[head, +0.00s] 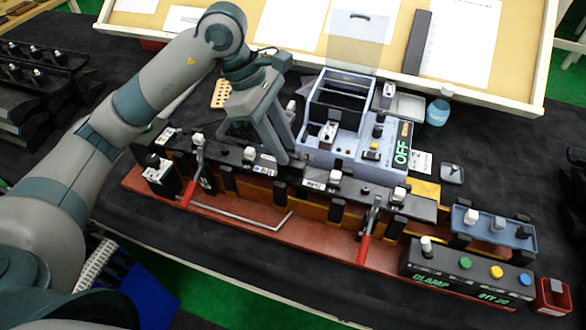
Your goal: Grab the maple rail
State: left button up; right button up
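A long orange-brown wooden strip (312,211), which I take to be the maple rail, lies along the red clamp base (325,240). It shows only in parts between black supports, under a black top bar (316,178) with several white-topped knobs. My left gripper (257,150) comes down from above at the back edge of the black bar, left of the middle. Its two fingers look spread apart; their tips are partly lost against the dark bar, and I see nothing held between them. My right gripper is out of view.
Two red-handled clamp levers (365,248) stand at the front of the base. A grey-blue machine (375,140) reading OFF stands close behind. A black CLAMP button box (462,272) and a red box (552,297) are at right. The dark cloth in front is clear.

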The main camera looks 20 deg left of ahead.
aim_at(291, 168)
pick_arm(q)
jog(key=p+x, duration=0.2)
jog(key=x, duration=0.1)
jog(key=shift+f, duration=0.15)
jog(key=shift+d+f, duration=0.15)
jog(key=shift+f, duration=0.3)
grip_shut()
